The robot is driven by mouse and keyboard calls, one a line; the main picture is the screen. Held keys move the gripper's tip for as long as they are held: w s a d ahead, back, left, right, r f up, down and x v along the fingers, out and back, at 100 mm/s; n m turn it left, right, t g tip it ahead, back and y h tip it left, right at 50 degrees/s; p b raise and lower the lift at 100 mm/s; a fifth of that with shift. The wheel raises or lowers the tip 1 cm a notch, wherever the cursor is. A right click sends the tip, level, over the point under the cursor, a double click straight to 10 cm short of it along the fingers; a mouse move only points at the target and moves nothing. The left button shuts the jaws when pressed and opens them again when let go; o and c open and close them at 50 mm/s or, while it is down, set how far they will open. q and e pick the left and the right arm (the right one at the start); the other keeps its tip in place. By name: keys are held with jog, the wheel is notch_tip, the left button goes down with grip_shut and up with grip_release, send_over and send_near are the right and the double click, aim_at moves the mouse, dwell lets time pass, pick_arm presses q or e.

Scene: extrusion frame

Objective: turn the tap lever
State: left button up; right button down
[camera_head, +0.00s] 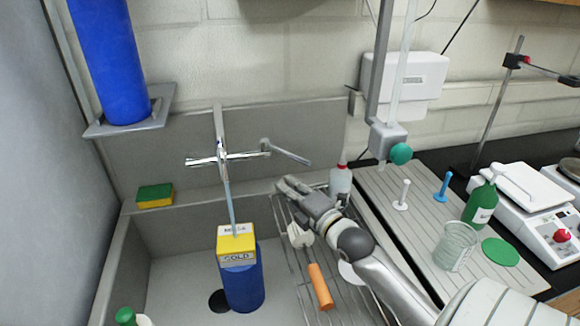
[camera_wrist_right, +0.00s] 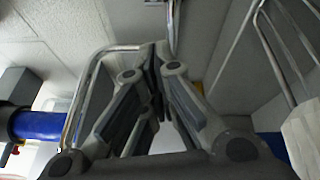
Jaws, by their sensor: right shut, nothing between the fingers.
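The chrome tap (camera_head: 221,140) stands at the back of the sink. Its lever (camera_head: 288,153) points to the right and slightly down in the head view. A thin bluish streak, perhaps water, runs from the tap down to a yellow labelled block (camera_head: 236,246) above a blue cylinder (camera_head: 243,286) in the sink. My right gripper (camera_head: 284,186) is shut and empty, below the lever and apart from it in the picture. In the right wrist view its fingertips (camera_wrist_right: 162,50) meet, with shiny metal rods behind them. My left gripper is out of view.
A wire rack (camera_head: 294,270) holds an orange-handled brush (camera_head: 320,286) below my right arm. A bottle (camera_head: 340,181) stands close to the gripper's right. A sponge (camera_head: 155,195) lies on the left ledge. The drainboard (camera_head: 405,222) carries pegs, a beaker (camera_head: 455,246) and a green bottle (camera_head: 480,200).

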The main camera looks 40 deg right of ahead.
aim_at(286, 153)
jog(key=w+d+p, duration=0.1)
jog(key=w+d, duration=0.1)
jog(key=w+d+r+p, duration=0.1)
jog(key=w+d, duration=0.1)
jog(key=shift+w, duration=0.15)
dwell(0.4)
jog(key=shift+d, duration=0.95)
jog(key=shift+f, duration=0.1)
